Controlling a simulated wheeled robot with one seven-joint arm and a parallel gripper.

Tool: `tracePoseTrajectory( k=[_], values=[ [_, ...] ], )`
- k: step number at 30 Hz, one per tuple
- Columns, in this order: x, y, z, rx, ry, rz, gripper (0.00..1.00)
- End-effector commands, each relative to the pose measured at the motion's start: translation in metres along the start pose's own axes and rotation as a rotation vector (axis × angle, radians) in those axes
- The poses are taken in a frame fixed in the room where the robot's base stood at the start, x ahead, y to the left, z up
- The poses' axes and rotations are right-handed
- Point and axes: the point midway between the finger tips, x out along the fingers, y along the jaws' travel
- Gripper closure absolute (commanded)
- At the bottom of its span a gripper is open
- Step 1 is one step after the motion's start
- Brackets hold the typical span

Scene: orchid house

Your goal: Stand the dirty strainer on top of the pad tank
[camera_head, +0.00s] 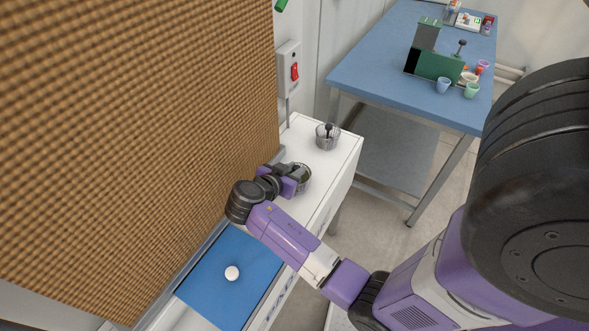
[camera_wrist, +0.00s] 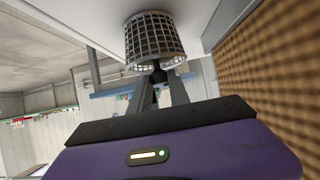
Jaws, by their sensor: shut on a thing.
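My gripper (camera_head: 291,181) is shut on a strainer (camera_head: 303,176), a grey mesh basket partly hidden by the gripper in the head view. In the wrist view the strainer (camera_wrist: 155,38) is beyond the fingertips (camera_wrist: 160,72), which hold it at a small dark part. The gripper is over the white top (camera_head: 318,195) of what looks like the pad tank, beside the brown pad wall. I cannot tell whether the strainer touches that top. A second strainer (camera_head: 327,138), with a dark upright knob, stands on the far end of the same top. I cannot tell which is dirty.
The brown honeycomb pad (camera_head: 140,120) rises close along the left. A blue rectangle (camera_head: 215,285) with a white ball (camera_head: 232,273) is at the near end. A wall switch box (camera_head: 289,68) is behind. A blue table (camera_head: 385,70) with cups and a green box stands at the back right.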

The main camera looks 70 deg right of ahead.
Motion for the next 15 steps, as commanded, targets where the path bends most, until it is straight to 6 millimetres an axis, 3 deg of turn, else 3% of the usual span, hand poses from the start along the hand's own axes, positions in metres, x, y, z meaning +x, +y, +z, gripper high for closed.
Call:
tracePoseTrajectory(
  k=[2,3,6,15],
  values=[
    [0.0016,-0.0002,0.0029,0.000,0.001,0.000,1.00],
    [0.0017,-0.0001,0.0030,0.000,0.000,0.000,0.76],
    [0.0011,0.0000,0.0020,0.000,0.000,0.000,0.56],
    [0.0009,-0.0001,0.0016,0.000,0.000,0.000,0.56]
  ],
)
